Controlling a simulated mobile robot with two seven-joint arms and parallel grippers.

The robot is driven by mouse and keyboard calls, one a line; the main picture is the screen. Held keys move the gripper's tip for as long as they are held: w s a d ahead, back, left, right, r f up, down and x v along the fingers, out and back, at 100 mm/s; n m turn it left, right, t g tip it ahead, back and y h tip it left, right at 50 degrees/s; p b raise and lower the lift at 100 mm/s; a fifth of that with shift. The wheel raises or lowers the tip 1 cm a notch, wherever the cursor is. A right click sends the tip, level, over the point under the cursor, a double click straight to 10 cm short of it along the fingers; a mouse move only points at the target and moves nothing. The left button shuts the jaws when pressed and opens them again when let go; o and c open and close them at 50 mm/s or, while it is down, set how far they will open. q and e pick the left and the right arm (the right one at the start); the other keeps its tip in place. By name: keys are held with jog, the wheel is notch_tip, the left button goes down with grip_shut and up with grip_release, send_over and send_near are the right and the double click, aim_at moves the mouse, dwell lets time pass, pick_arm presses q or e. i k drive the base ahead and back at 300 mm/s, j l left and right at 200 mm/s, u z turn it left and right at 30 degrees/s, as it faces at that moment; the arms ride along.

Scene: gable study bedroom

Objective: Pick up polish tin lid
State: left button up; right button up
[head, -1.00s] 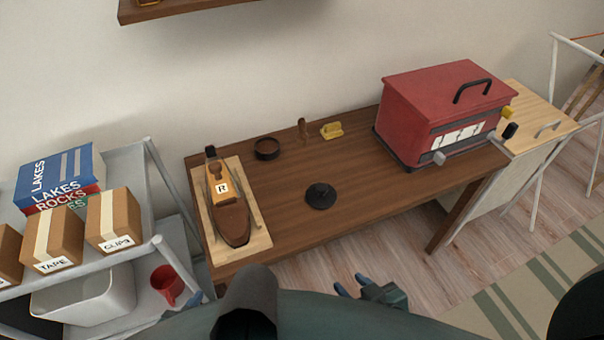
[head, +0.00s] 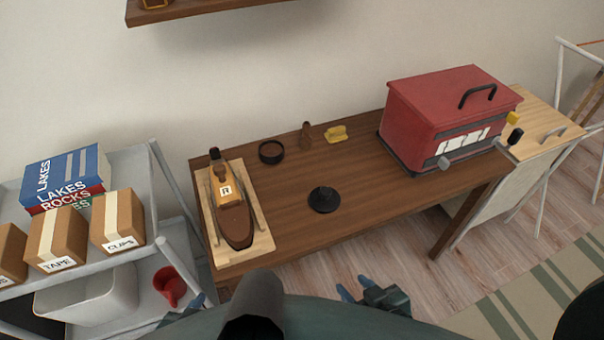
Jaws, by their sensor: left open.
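The polish tin lid appears to be the black round disc with a raised centre (head: 323,200) lying on the brown table, near its front edge. An open round dark tin with brown inside (head: 271,152) stands further back on the table. My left gripper (head: 190,307) barely shows at the bottom left, below the table's front left corner; it is open, away from the lid. My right gripper (head: 358,287) is at the bottom centre, in front of the table and below the lid. Its blue fingertips are apart, with nothing seen between them.
A wooden board with a shoe (head: 234,222) takes the table's left end. A small brown upright item (head: 306,135) and a yellow item (head: 336,134) stand at the back. A red box (head: 440,115) fills the right end. The tabletop around the lid is clear.

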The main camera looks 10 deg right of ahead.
aim_at(323, 199)
jog(key=u, duration=1.25)
jog(key=k+l+u, duration=0.1)
jog(key=l, duration=0.3)
jog(key=k+l+u, duration=0.1)
jog(key=k+l, duration=0.15)
jog(key=k+l+u, duration=0.1)
jog(key=k+l, duration=0.15)
jog(key=l, duration=0.25)
